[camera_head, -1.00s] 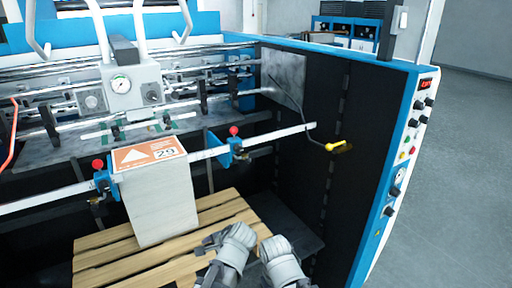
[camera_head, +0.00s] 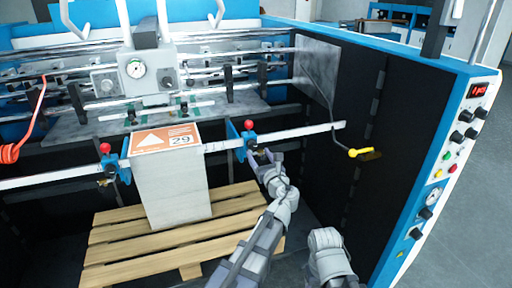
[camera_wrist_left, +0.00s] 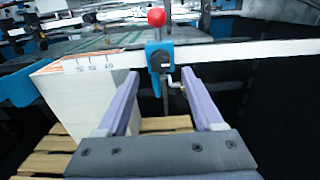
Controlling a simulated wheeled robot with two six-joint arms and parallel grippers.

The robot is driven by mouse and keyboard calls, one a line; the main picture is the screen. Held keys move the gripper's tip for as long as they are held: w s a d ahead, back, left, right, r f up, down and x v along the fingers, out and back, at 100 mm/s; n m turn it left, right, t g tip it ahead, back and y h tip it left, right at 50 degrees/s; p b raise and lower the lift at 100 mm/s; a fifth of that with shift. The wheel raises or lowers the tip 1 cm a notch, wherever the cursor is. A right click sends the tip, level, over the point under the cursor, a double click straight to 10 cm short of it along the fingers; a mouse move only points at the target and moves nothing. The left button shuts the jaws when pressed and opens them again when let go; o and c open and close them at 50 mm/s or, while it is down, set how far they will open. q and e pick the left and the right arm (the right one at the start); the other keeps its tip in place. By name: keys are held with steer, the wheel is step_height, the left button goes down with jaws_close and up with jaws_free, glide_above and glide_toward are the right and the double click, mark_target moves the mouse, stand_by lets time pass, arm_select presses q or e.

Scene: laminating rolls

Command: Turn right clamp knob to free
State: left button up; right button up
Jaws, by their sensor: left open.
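The right clamp (camera_head: 248,141) is a blue block with a red ball on top, on the white bar to the right of the paper stack (camera_head: 171,190). In the left wrist view the clamp (camera_wrist_left: 153,78) shows a dark round knob (camera_wrist_left: 161,61) on its front and a small brass part below. My left gripper (camera_head: 266,163) is open and empty just below and in front of the clamp. Its two fingers (camera_wrist_left: 160,75) point at the clamp, one to each side, with no clear contact. A part of my right arm shows at lower right, but its fingers do not.
The left clamp (camera_head: 108,165), also red-topped, sits on the bar (camera_head: 50,182) left of the stack. A wooden pallet (camera_head: 120,240) lies under the stack. A yellow-handled lever (camera_head: 361,153) hangs at right, near the machine's side wall. Dark open room lies below the bar's right end.

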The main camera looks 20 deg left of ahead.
mark_target(253, 146)
arm_select(q)
steer(key=x, duration=0.6)
steer(key=shift+w, duration=0.1)
steer(key=shift+c, duration=0.3)
jaws_close()
